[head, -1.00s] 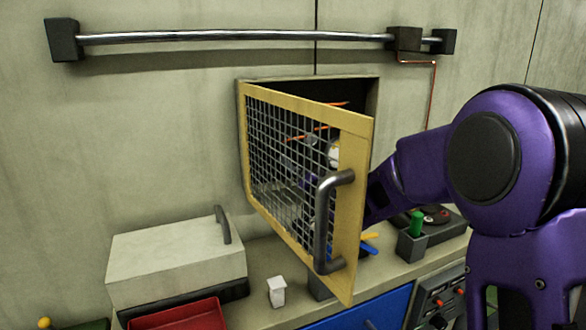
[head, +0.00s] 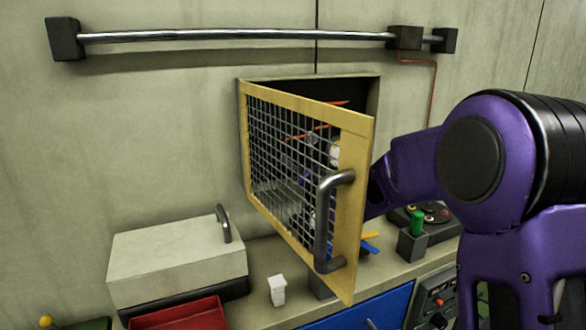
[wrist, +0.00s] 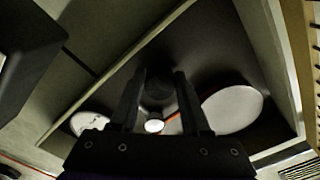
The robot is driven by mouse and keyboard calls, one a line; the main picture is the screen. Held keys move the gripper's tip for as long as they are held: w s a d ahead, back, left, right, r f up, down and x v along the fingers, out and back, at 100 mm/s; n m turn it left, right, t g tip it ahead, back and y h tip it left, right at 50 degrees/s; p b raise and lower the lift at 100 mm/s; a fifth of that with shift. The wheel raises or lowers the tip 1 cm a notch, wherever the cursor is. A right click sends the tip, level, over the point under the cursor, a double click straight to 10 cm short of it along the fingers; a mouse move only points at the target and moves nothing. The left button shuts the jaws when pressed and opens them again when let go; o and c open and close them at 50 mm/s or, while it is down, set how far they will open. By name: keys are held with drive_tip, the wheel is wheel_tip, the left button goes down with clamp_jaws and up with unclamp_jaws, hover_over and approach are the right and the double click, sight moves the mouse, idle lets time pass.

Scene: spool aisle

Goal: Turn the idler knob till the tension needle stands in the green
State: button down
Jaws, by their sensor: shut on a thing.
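My gripper (wrist: 160,76) reaches into the open wall cabinet, and its two dark fingers stand on either side of a dark round knob (wrist: 160,92). It is shut on this knob, which looks like the idler knob. A pale round face (wrist: 88,122), perhaps the tension dial, lies at lower left in the wrist view, partly cut off by my gripper. No needle or green band can be made out. In the head view the mesh door (head: 357,140) covers my gripper and most of the cabinet's inside.
The mesh door stands open with its handle (head: 325,220) towards me, close to my arm. A white disc (wrist: 232,108) is right of my fingers. An orange strand (head: 308,132) runs inside the cabinet.

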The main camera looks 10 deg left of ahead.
drive_tip(key=shift+f+n+b, duration=0.1)
drive_tip(key=shift+n+b, duration=0.2)
drive_tip(key=shift+b, duration=0.2)
drive_tip(key=n+b, duration=0.2)
drive_tip(key=b, duration=0.1)
drive_tip(key=shift+f, duration=0.15)
drive_tip(key=n+b, duration=0.2)
drive_tip(key=shift+n+b, duration=0.3)
drive_tip(key=shift+n, duration=0.1)
drive_tip(key=shift+d+r+n+b, duration=0.1)
drive_tip(key=shift+r+n+b, duration=0.1)
drive_tip(key=shift+n, duration=0.35)
drive_tip(key=shift+r+n+b, duration=0.1)
drive_tip(key=shift+n+b, duration=0.1)
drive_tip(key=shift+n, duration=0.35)
drive_tip(key=shift+c, duration=1.9)
unclamp_jaws()
